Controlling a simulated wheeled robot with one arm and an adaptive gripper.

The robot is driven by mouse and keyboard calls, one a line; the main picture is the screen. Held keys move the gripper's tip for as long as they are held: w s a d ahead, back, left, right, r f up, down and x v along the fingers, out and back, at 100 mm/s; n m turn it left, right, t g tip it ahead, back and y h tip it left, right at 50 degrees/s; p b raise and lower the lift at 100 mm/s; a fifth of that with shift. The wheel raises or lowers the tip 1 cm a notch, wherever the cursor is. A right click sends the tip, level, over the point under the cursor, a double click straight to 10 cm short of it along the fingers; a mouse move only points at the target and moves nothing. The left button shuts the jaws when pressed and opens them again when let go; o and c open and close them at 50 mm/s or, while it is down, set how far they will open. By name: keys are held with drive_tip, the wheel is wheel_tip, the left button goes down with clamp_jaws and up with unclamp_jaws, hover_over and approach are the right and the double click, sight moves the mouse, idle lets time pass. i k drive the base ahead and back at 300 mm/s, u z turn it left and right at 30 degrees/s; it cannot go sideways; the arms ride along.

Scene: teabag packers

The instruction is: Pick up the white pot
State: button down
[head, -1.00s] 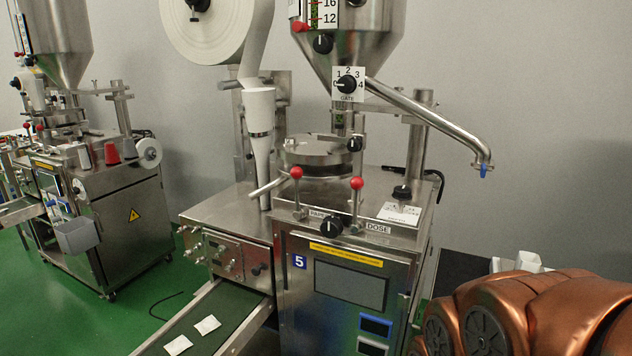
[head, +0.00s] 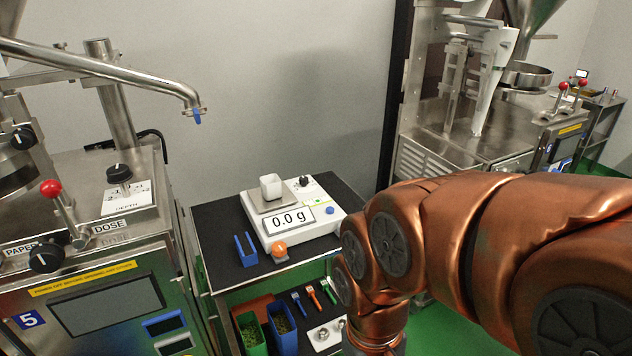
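A small white pot (head: 270,187) stands upright on the metal pan of a white scale (head: 318,232), whose display reads 0.0 g. The scale sits on a black-topped side table (head: 219,243) between two machines. My copper-coloured arm comes in from the right and bends down in front of the table's right side. My gripper is outside the picture, so whether it is open or shut does not show.
A blue holder (head: 245,250) and an orange ball-like knob (head: 279,249) are at the table's front. The shelf below holds bins (head: 283,328) and several small tools. A machine with a red-knobbed lever (head: 51,188) and overhanging pipe (head: 150,75) stands left; another machine (head: 470,150) stands right.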

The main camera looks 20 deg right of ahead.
sight(271, 187)
drive_tip(key=z, duration=2.25)
drive_tip(key=i, duration=1.35)
drive_tip(key=u, duration=3.75)
drive_tip(key=i, duration=0.3)
